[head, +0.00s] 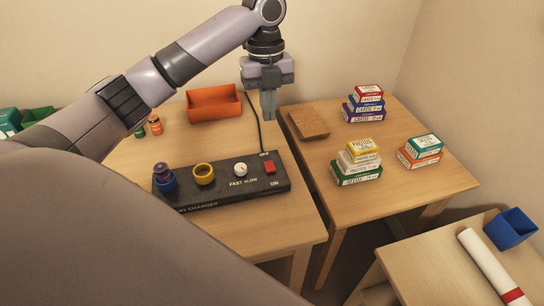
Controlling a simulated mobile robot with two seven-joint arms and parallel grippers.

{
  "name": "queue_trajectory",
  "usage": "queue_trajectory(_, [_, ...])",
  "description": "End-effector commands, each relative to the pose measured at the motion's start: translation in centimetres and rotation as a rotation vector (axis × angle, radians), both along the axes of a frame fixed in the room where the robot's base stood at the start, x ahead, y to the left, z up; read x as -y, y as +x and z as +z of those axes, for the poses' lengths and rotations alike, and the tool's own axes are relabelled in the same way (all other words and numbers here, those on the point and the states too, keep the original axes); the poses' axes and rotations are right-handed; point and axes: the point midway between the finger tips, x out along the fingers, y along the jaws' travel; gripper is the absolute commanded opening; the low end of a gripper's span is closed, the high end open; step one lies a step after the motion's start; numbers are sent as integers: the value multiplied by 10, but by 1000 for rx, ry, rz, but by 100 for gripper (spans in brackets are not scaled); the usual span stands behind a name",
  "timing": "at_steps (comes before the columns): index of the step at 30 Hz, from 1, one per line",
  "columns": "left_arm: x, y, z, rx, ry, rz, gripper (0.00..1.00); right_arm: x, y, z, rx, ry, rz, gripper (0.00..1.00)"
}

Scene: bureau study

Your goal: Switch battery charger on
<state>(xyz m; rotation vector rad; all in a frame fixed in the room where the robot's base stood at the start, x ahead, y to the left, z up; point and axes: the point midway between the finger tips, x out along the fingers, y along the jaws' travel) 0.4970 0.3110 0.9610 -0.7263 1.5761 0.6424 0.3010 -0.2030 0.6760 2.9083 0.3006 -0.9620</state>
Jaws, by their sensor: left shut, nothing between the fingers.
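The black battery charger (222,190) lies on the left wooden table near its front edge. Its red switch (269,167) is at the right end, between the OFF marking above and the ON marking below; I cannot tell which way it is tipped. A white knob (240,169) sits left of it, above the FAST SLOW lettering. A yellow ring-shaped holder (204,174) stands empty-looking, and a blue holder (167,184) has a purple piece (162,170) in it. My left gripper (269,117) is shut and empty, pointing down, above and behind the switch. My right gripper is out of view.
An orange tray (214,103) stands at the back of the table, with a cable (259,128) right of it. Small orange and green pieces (154,124) stand further left. The right table (330,204) holds stacked boxes (360,162) and a brown board (309,124). A blue bin (511,228) stands lower right.

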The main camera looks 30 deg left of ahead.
Motion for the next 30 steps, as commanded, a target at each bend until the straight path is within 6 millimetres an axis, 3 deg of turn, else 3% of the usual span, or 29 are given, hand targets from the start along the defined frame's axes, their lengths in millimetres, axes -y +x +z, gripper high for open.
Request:
queue_trajectory(8, [2, -2, -24, -4, 2, 0, 0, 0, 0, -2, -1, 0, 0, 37])
queue_trajectory(21, [11, -10, -113, -3, 1, 0, 0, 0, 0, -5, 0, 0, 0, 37])
queue_trajectory(30, [13, -11, -139, 1, 1, 0, 0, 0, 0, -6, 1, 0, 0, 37])
